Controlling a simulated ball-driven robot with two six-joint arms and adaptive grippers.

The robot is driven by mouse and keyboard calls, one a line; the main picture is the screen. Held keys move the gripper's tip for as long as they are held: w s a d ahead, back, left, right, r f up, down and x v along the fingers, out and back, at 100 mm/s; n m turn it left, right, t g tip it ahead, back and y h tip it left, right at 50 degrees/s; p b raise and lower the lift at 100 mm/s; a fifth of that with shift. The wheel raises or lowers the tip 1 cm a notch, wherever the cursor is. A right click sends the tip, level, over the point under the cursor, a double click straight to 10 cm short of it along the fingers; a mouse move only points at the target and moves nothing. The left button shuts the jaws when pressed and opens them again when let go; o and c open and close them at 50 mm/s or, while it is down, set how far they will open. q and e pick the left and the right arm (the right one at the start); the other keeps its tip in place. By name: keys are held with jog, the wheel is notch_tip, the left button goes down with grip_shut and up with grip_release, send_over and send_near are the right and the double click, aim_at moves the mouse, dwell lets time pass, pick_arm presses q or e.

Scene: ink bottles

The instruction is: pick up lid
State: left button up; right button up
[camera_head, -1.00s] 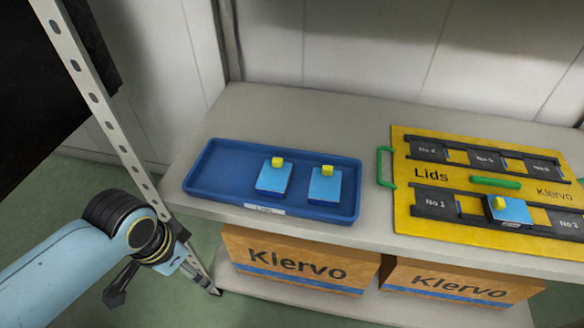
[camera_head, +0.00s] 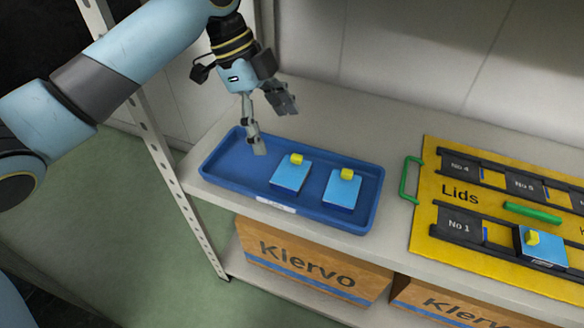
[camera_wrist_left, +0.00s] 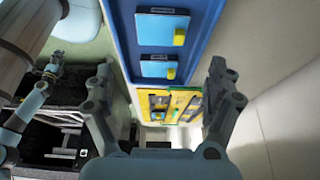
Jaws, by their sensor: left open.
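Two light blue square lids with yellow knobs, a left one (camera_head: 290,178) and a right one (camera_head: 341,191), lie in the blue tray (camera_head: 222,183). A third such lid (camera_head: 541,248) sits on the yellow Lids board (camera_head: 428,222). My left gripper (camera_head: 273,127) is open and empty above the tray's back edge, behind and left of the left lid, apart from it. In the left wrist view both tray lids, (camera_wrist_left: 163,30) and (camera_wrist_left: 156,69), show beyond the open fingers (camera_wrist_left: 163,98).
The tray and board rest on a grey shelf (camera_head: 392,128), with a white wall behind. A perforated metal post (camera_head: 180,205) stands at the shelf's left end. The board has a green handle (camera_head: 406,180) and dark numbered slots. Klervo boxes (camera_head: 312,262) stand below.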

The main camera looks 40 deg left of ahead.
aim_at(294, 171)
pick_arm(q)
jog(key=b+x, duration=0.2)
jog(key=x, duration=0.1)
jog(key=shift+a, duration=0.15)
jog(key=b+x, duration=0.2)
jog(key=shift+f+b, duration=0.1)
jog(key=shift+b, duration=0.2)
jog(key=shift+w+d+f+b, duration=0.1)
jog(key=shift+d+f+b, duration=0.15)
jog(key=shift+f+b, duration=0.2)
jog(key=b+x, duration=0.2)
jog(key=b, duration=0.1)
jog(key=b+x, duration=0.1)
jog(key=shift+a+f, duration=0.25)
jog(key=shift+f, duration=0.15)
pick_arm(e)
notch_tip(294, 171, down, 8)
jog(key=w+d, duration=0.3)
pick_arm(q)
jog(key=shift+d+f+b, duration=0.3)
jog(key=shift+f+b, duration=0.05)
jog(key=shift+b, duration=0.4)
jog(key=shift+w, duration=0.1)
jog(key=c, duration=1)
pick_arm(e)
jog(key=w+a+r, duration=0.2)
jog(key=w+r, duration=0.1)
jog(key=w, duration=0.3)
jog(key=shift+r, duration=0.25)
jog(key=shift+w, duration=0.1)
